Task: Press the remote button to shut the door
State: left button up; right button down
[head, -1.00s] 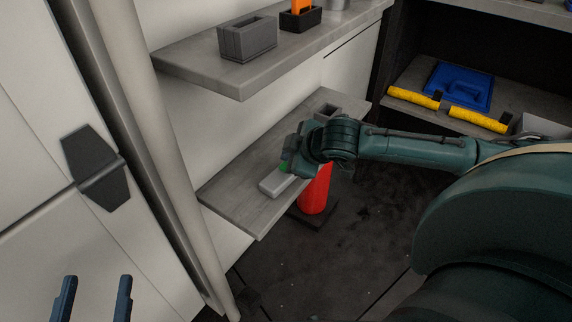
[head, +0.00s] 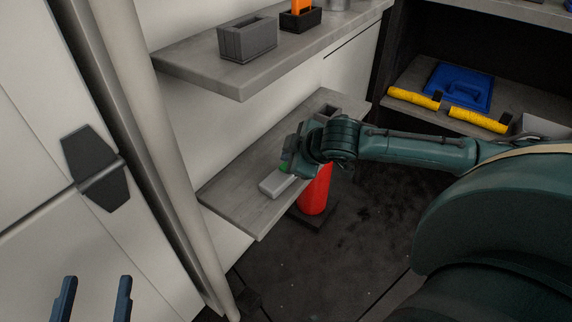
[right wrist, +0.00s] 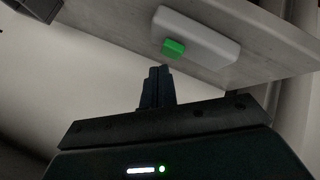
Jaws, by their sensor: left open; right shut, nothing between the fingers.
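The remote (head: 277,183) is a light grey box lying on the lower grey shelf in the head view. Its green button (head: 284,168) shows at its far end, partly behind my right gripper. In the right wrist view the remote (right wrist: 205,38) and the green button (right wrist: 173,48) are both clear. My right gripper (right wrist: 160,72) is shut and empty, its tips close to the green button; a small gap seems to show, but I cannot tell contact for sure. My left gripper (head: 95,285) is open and empty at the bottom left. I cannot identify the door for certain.
The lower shelf (head: 235,205) has free room around the remote. An upper shelf (head: 205,75) above holds a grey box (head: 247,39) and a black holder with an orange item. A red cylinder (head: 314,192) stands below. Yellow rollers (head: 478,119) and a blue tray (head: 459,84) lie at right.

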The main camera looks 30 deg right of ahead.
jog(key=shift+f, duration=0.1)
dwell(0.6)
jog(key=shift+f, duration=0.35)
